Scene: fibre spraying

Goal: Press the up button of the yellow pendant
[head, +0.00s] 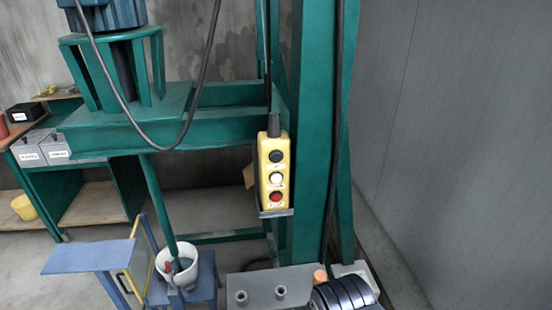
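The yellow pendant (274,172) hangs upright by a black cable in front of the green machine column in the head view. Its face shows three buttons in a vertical row: a black one (276,156) at the top, a white one (276,178) in the middle and a red one (276,197) at the bottom. The lettering beside the buttons is too small to read. A small grey ledge shows at its lower end. My gripper is not seen in this view.
The green column (313,130) stands just right of the pendant. A black hanging cable (150,140) loops at the left. A bare grey wall (460,130) fills the right.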

